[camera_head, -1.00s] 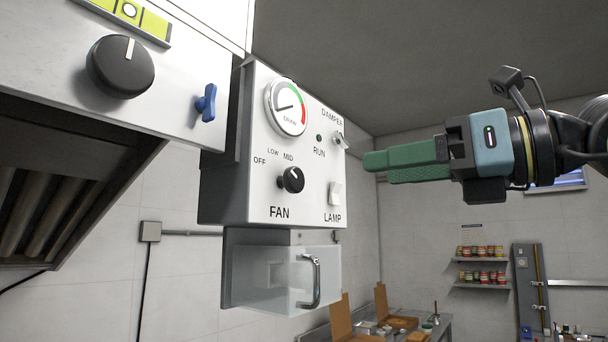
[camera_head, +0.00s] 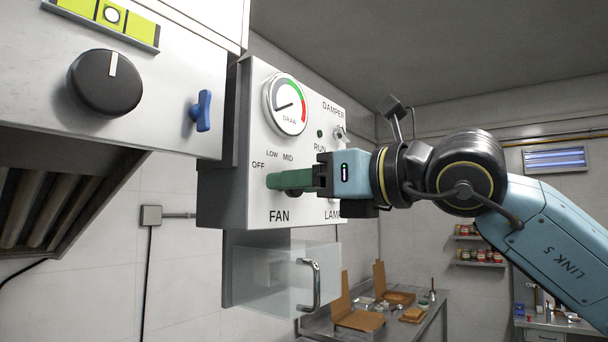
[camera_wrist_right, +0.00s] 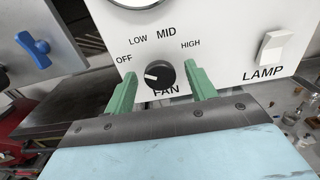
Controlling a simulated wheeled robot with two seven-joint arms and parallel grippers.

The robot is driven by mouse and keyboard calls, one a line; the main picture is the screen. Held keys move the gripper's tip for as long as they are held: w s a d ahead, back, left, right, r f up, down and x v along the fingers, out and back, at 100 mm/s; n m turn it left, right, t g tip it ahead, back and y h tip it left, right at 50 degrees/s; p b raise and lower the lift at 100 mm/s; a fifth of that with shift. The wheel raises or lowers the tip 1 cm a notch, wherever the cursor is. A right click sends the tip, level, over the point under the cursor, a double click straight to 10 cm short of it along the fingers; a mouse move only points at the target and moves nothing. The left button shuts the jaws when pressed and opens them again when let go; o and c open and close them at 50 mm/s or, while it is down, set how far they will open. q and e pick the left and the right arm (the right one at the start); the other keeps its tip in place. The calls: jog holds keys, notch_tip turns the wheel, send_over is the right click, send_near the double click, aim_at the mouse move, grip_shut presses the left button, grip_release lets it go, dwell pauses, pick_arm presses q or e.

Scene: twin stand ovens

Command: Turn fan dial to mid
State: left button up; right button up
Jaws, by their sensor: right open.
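The fan dial (camera_wrist_right: 160,74) is a round black knob with a white mark, on a white control panel (camera_head: 258,205). In the right wrist view the mark is on the left of its face, on the OFF side; MID is printed above the knob. My right gripper (camera_wrist_right: 162,78) is open, its green fingers on either side of the dial with a gap showing at each side. In the head view the right gripper (camera_head: 275,181) reaches in from the right and hides the dial. My left gripper is not in view.
A lamp switch (camera_wrist_right: 271,48) is right of the dial. A damper toggle (camera_head: 339,132) and draw gauge (camera_head: 287,104) are above. A clear box with a metal handle (camera_head: 311,285) hangs below. A blue lever (camera_head: 202,110) and larger black knob (camera_head: 105,83) are at left.

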jog(key=shift+c, duration=0.5)
jog(key=c, duration=0.9)
jog(key=m+b, duration=1.1)
jog(key=b, duration=0.2)
jog(key=shift+f+m, duration=0.15)
jog(key=shift+m, duration=0.15)
jog(key=shift+m+b, duration=1.3)
jog(key=shift+m, duration=0.8)
jog(key=o, duration=1)
